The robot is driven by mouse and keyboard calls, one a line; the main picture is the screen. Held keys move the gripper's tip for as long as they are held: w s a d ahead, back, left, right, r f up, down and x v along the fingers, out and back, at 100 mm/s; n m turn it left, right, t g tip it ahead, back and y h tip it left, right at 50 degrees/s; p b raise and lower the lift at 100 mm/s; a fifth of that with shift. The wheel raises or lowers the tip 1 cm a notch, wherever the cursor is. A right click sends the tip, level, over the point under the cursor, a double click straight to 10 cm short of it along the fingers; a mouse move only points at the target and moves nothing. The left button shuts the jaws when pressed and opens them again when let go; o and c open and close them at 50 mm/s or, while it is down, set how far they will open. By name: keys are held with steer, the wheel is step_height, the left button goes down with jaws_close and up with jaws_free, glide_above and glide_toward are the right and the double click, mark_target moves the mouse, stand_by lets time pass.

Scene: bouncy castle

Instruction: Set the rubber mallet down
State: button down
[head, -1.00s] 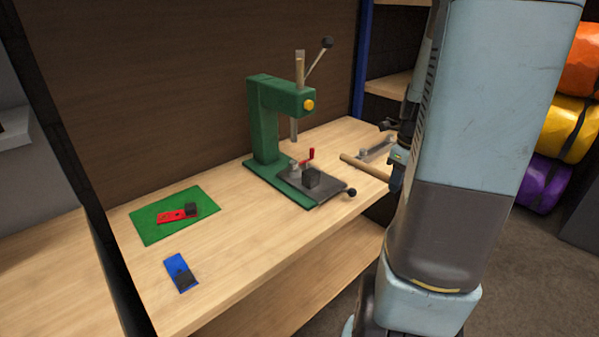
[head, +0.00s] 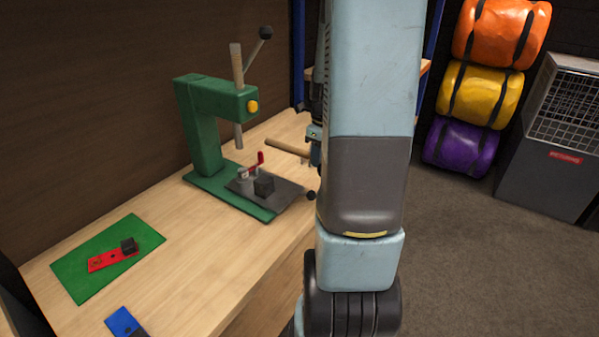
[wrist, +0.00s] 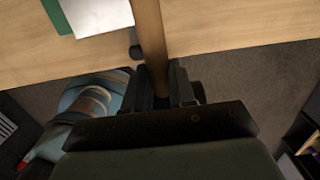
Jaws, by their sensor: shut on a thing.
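The rubber mallet shows as a wooden handle (head: 287,147) sticking out to the left of my arm in the head view, near the right end of the bench. In the wrist view the handle (wrist: 149,35) runs from the top edge down between the fingers. My gripper (wrist: 160,88) is shut on this handle, over the bench's front edge and the floor in that view. In the head view my arm mostly hides the gripper. I cannot make out the mallet's head in either view.
A green press (head: 203,130) with a grey plate (head: 285,196) stands on the wooden bench (head: 190,235). A green mat (head: 75,268) holds a red piece (head: 100,262); a blue piece (head: 122,320) lies nearby. Bench between mat and press is clear. Rolled bundles (head: 480,95) and a grey heater-like box (head: 550,165) stand right.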

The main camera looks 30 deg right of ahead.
steer(key=w+f, duration=0.2)
steer(key=w+d+f, duration=0.1)
steer(key=w+f, duration=0.3)
steer(key=w, duration=0.1)
steer(key=shift+w+d+f, duration=0.1)
steer(key=shift+d, duration=0.05)
steer(key=shift+w+d+f, duration=0.1)
steer(key=shift+w+f, duration=0.45)
steer(key=shift+f, duration=1.65)
steer(key=c, duration=0.9)
jaws_free()
steer(key=shift+c, duration=0.2)
